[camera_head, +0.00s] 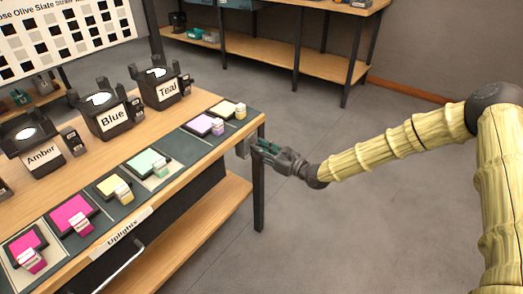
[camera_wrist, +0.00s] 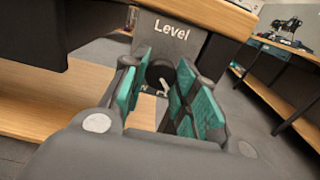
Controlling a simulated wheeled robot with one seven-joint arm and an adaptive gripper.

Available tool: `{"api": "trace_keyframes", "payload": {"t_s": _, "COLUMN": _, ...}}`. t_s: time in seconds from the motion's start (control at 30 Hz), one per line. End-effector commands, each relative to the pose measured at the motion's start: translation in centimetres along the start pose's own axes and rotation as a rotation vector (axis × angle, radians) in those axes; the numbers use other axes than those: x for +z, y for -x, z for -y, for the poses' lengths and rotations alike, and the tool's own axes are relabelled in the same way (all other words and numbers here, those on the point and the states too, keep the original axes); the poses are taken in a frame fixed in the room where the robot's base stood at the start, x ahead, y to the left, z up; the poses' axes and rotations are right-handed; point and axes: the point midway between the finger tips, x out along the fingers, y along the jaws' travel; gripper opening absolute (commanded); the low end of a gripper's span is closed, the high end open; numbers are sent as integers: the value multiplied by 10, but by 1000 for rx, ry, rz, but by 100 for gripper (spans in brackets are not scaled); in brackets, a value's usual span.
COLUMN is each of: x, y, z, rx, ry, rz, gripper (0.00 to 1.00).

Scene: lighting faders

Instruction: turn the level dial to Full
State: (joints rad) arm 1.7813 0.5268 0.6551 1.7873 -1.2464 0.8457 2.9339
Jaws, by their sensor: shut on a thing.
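The level dial (camera_wrist: 160,70) is a dark round knob on a grey plate marked "Level" (camera_wrist: 172,32) in the wrist view. The plate also shows edge-on in the head view (camera_head: 243,147), at the right end of the bench. My gripper (camera_wrist: 163,85) has its teal-padded fingers on either side of the knob and is shut on it. In the head view my gripper (camera_head: 266,149) reaches the plate from the right. Small white marks show near the knob, partly hidden by the fingers. I cannot read the dial's setting.
The wooden bench (camera_head: 190,110) carries a row of coloured fader tiles and lamps labelled Amber (camera_head: 32,146), Blue (camera_head: 108,110) and Teal (camera_head: 163,88). A bench leg (camera_head: 259,190) stands below my gripper. The floor (camera_head: 350,220) to the right is clear.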

Motion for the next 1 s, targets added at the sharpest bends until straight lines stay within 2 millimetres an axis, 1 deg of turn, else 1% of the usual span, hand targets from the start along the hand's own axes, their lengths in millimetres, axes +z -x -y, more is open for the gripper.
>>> {"api": "trace_keyframes", "payload": {"t_s": 0.03, "x": -3, "y": 1, "z": -2, "rx": 2, "ry": -11, "rz": -5, "gripper": 5}}
{"api": "trace_keyframes", "payload": {"t_s": 0.53, "x": -4, "y": 1, "z": -2, "rx": 3, "ry": -31, "rz": -6, "gripper": 5}}
{"api": "trace_keyframes", "payload": {"t_s": 0.57, "x": -4, "y": 1, "z": -2, "rx": 3, "ry": -31, "rz": -6, "gripper": 31}}
{"api": "trace_keyframes", "payload": {"t_s": 0.6, "x": -4, "y": 1, "z": -2, "rx": 3, "ry": -31, "rz": -6, "gripper": 38}}
{"api": "trace_keyframes", "payload": {"t_s": 0.67, "x": -3, "y": 1, "z": -2, "rx": 2, "ry": -30, "rz": -5, "gripper": 49}}
{"api": "trace_keyframes", "payload": {"t_s": 1.0, "x": -1, "y": 2, "z": 0, "rx": 0, "ry": -28, "rz": -2, "gripper": 50}}
